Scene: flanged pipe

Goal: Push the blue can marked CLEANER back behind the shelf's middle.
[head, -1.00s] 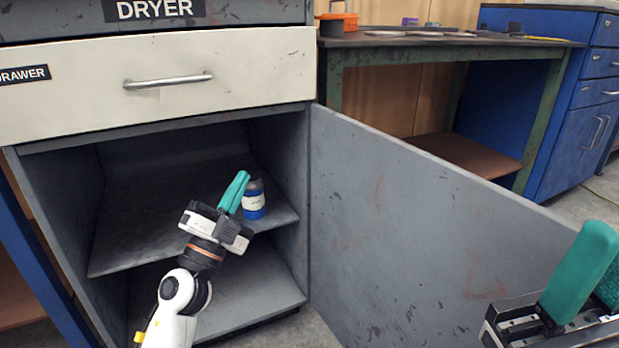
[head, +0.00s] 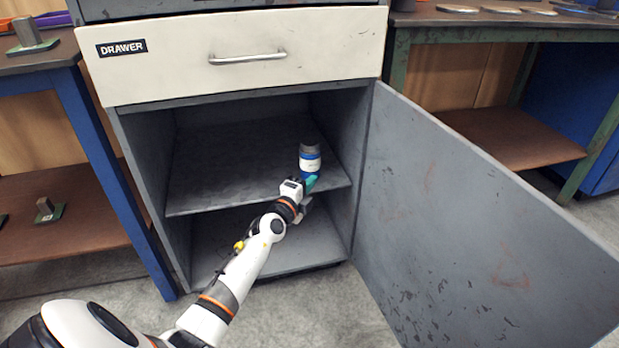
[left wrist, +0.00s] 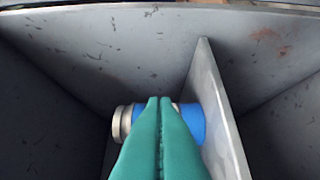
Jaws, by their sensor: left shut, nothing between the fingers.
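The blue can (head: 310,158) with a white label and grey top stands upright on the cabinet's middle shelf (head: 225,165), on its right side near the right wall. Its label is too small to read. My left gripper (head: 311,182) is shut and empty, its teal fingers at the front of the can's lower part. In the left wrist view the shut fingers (left wrist: 159,102) overlap the middle of the can (left wrist: 193,120), which looks sideways there beside the shelf panel (left wrist: 213,100). I cannot tell whether the fingers touch it. My right gripper is not in view.
The open grey cabinet door (head: 480,220) stretches out to the right. A cream drawer (head: 170,72) is shut above the opening. The shelf is clear left of the can. A blue-legged bench (head: 110,180) stands at the left.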

